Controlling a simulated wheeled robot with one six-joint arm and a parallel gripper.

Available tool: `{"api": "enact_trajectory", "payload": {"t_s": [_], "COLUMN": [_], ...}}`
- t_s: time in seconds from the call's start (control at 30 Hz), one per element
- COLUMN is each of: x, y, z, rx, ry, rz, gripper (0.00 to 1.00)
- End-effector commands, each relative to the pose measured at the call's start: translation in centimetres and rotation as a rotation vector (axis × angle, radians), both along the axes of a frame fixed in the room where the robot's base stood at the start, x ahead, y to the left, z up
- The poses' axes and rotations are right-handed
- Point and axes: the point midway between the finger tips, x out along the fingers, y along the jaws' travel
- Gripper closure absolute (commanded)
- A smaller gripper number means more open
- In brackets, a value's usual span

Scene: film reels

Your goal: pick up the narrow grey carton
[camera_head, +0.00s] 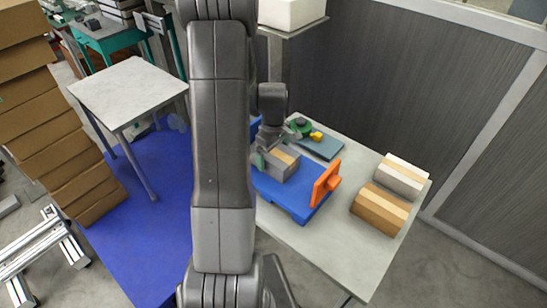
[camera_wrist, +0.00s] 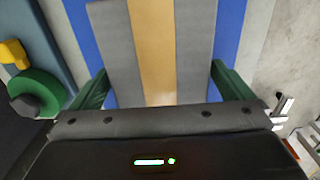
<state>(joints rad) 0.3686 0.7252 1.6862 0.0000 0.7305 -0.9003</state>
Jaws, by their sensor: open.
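The narrow grey carton (camera_head: 278,166) has a tan stripe along its top. It lies on a blue tray (camera_head: 302,210) on the light table, partly hidden by my gripper in the head view. It fills the upper middle of the wrist view (camera_wrist: 115,50). My gripper (camera_wrist: 160,80) is open, with one green finger at the left side of the carton and one at the right. In the head view my gripper (camera_head: 267,152) is right at the carton. I cannot tell whether the fingers touch it.
An orange upright piece (camera_head: 325,184) stands at the tray's right edge. A green reel (camera_head: 301,126) with a yellow part sits on a grey-blue board behind. A brown carton (camera_head: 377,210) and a pale grey carton (camera_head: 396,180) lie at the table's right. A dark panel wall (camera_head: 400,90) stands behind.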

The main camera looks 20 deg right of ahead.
Motion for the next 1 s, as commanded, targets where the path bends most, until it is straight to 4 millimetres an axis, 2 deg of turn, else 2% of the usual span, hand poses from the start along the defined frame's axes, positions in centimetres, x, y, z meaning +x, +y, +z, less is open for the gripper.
{"api": "enact_trajectory", "payload": {"t_s": [0.03,0.27,0.67,0.87,1.0], "x": [0.0,0.0,0.1,0.2,0.1], "y": [0.0,0.0,0.0,-0.1,-0.1], "z": [0.0,0.0,0.7,2.8,5.3], "rx": [0.0,0.0,-0.002,-0.002,-0.003], "ry": [0.0,0.0,-0.003,-0.006,-0.006], "rz": [0.0,0.0,0.0,0.0,0.0], "gripper": [0.06,0.51,0.52,0.52,0.52]}}
